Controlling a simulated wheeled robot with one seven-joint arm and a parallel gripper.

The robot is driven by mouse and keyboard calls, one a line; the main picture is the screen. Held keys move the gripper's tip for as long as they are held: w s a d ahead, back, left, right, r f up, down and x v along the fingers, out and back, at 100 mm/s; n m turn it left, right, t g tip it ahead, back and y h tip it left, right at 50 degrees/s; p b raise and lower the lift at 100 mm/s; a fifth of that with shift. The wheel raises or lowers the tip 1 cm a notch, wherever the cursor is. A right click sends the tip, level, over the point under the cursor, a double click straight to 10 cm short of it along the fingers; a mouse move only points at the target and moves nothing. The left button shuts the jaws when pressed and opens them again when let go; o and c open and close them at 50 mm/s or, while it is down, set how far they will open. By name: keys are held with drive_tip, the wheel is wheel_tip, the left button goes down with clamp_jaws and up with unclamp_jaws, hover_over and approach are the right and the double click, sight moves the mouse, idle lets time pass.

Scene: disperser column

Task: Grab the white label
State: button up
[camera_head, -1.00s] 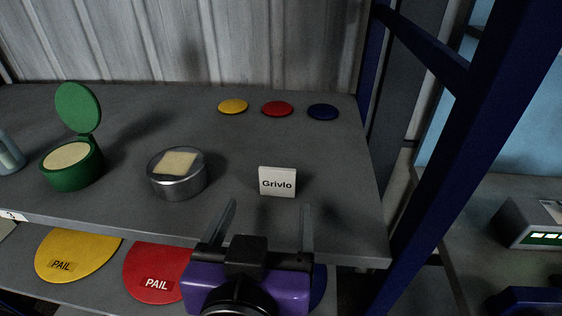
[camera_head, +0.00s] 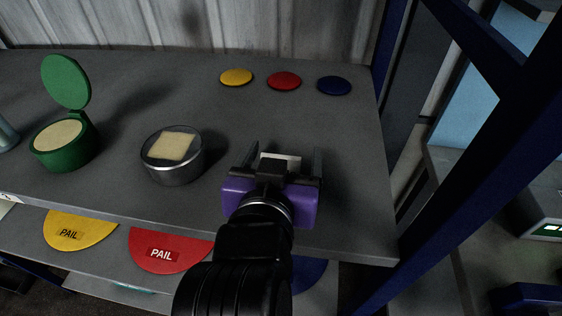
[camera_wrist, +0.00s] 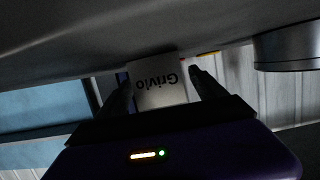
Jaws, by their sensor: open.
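The white label (camera_wrist: 157,84) reads "Grivlo" and shows upside down in the wrist view. It stands on the grey shelf (camera_head: 340,205), and in the head view only its top (camera_head: 292,159) shows behind my gripper. My purple and black gripper (camera_head: 284,152) is open, with one finger on each side of the label. The fingers also show in the wrist view (camera_wrist: 160,78), with gaps between them and the label. I cannot tell whether either finger touches it.
A round metal tin (camera_head: 172,163) stands left of my gripper, and a green open-lidded container (camera_head: 63,147) farther left. Yellow (camera_head: 236,77), red (camera_head: 284,81) and blue (camera_head: 334,86) discs lie behind. A blue post (camera_head: 455,150) rises at right.

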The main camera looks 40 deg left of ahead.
drive_tip(key=shift+w+a+f, duration=0.15)
drive_tip(key=shift+w+a, duration=0.1)
drive_tip(key=shift+w, duration=0.15)
drive_tip(key=c, duration=1.4)
drive_tip(key=shift+c, duration=0.2)
